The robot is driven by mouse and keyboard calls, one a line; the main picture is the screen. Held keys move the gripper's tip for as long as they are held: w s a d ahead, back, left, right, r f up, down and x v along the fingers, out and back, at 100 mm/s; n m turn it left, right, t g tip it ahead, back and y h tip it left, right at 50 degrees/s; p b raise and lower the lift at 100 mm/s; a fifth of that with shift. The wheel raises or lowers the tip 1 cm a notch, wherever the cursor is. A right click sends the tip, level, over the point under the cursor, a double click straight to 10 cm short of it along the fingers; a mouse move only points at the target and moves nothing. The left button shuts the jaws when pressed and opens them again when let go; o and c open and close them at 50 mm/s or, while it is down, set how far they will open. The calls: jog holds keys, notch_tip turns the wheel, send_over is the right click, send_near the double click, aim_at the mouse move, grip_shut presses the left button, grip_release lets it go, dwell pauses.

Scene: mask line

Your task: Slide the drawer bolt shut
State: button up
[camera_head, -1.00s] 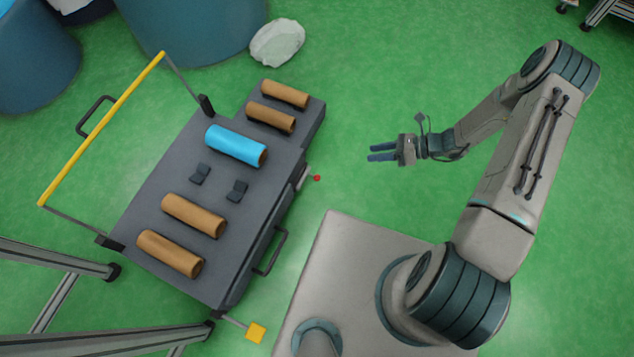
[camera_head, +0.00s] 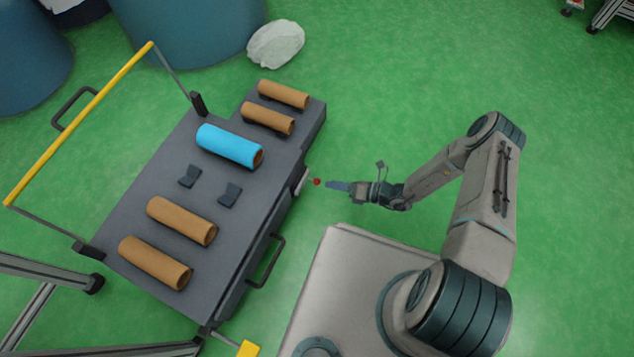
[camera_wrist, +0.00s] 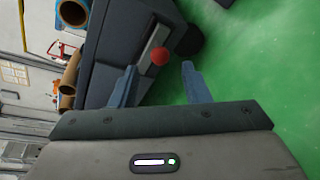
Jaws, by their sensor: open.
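The drawer bolt shows as a small red knob (camera_head: 317,182) on a short rod at the right side of the dark grey cabinet (camera_head: 230,285). My gripper (camera_head: 337,186) is just right of the knob, its blue fingers pointing at it. In the wrist view the red knob (camera_wrist: 160,56) lies ahead of the gap between the two fingers (camera_wrist: 158,82), which are apart with nothing between them. A pale bolt plate (camera_wrist: 152,45) shows beside the knob. I cannot tell whether a finger touches the knob.
A dark handle (camera_head: 268,262) juts from the cabinet's near right side. Brown rolls (camera_head: 182,221) and a blue roll (camera_head: 229,145) lie on top. A yellow bar (camera_head: 85,120) stands at the left. Green floor is clear at the right.

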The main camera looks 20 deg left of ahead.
aim_at(317, 181)
jog(key=b+x, duration=0.1)
jog(key=x, duration=0.5)
jog(key=shift+a+f+b, duration=0.15)
jog(key=shift+a+b, duration=0.2)
jog(key=shift+b, duration=0.05)
